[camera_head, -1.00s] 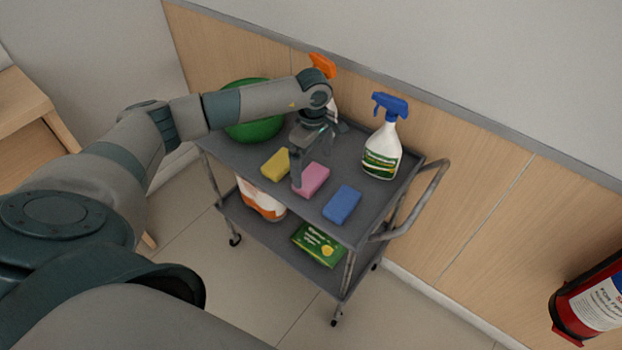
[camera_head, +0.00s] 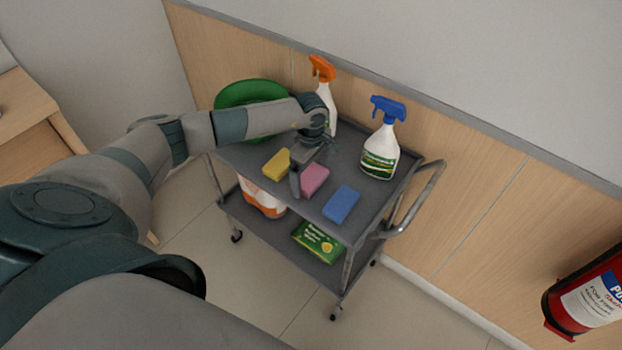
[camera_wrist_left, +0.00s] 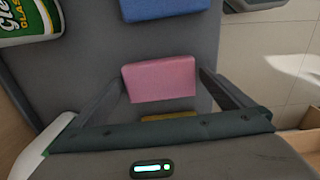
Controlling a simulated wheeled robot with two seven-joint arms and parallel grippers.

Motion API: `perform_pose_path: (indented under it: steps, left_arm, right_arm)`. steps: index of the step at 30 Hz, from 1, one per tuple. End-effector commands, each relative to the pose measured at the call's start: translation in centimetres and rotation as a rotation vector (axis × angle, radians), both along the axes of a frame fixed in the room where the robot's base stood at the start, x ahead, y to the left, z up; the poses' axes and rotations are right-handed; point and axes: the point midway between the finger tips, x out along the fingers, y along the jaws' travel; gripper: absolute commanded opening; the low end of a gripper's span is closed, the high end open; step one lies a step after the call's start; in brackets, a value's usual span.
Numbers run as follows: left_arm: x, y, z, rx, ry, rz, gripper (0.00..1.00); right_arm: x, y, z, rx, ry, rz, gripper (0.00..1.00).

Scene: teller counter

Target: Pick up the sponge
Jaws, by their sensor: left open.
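Three sponges lie in a row on the cart's grey top shelf (camera_head: 352,160): a yellow sponge (camera_head: 277,164), a pink sponge (camera_head: 315,179) and a blue sponge (camera_head: 341,204). My left gripper (camera_head: 297,182) is open over the row, close to the pink and yellow sponges. In the left wrist view the pink sponge (camera_wrist_left: 160,79) lies between and just beyond the open fingers. The blue sponge (camera_wrist_left: 163,7) is farther off at the top edge, and only a strip of the yellow sponge (camera_wrist_left: 168,117) shows. My right gripper is not in view.
A blue-topped spray bottle (camera_head: 381,150) stands at the right rear, an orange-topped one (camera_head: 327,95) behind my arm. A green bowl (camera_head: 240,94) sits at the left. The lower shelf holds a green box (camera_head: 318,242). A handle (camera_head: 428,200) juts out right.

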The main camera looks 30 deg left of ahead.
Motion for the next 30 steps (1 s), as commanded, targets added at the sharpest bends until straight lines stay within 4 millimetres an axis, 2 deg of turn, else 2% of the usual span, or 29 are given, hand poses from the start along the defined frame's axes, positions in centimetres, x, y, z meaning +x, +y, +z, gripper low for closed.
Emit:
perform_pose_path:
  steps: [3, 5, 8, 22, 26, 30]
  left_arm:
    - [0.0, 0.0, 0.0, 0.000, 0.000, 0.000, 1.00]
    - [0.0, 0.0, 0.0, 0.000, 0.000, 0.000, 0.88]
    - [0.0, 0.0, 0.0, 0.000, 0.000, 0.000, 0.64]
    - [0.1, 0.1, 0.6, 0.000, -0.003, 0.001, 0.64]
    - [0.1, 0.0, 1.8, 0.000, -0.004, 0.000, 0.64]
    - [0.1, 0.1, 3.9, 0.001, -0.005, -0.001, 0.64]
  right_arm:
    - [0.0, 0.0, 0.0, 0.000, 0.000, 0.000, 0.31]
    - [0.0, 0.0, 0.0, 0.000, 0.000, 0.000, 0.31]
    - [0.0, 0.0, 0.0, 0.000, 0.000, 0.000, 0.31]
    - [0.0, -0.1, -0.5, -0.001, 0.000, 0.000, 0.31]
    - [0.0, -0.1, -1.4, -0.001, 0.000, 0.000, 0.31]
    - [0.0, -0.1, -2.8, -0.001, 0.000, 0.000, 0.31]
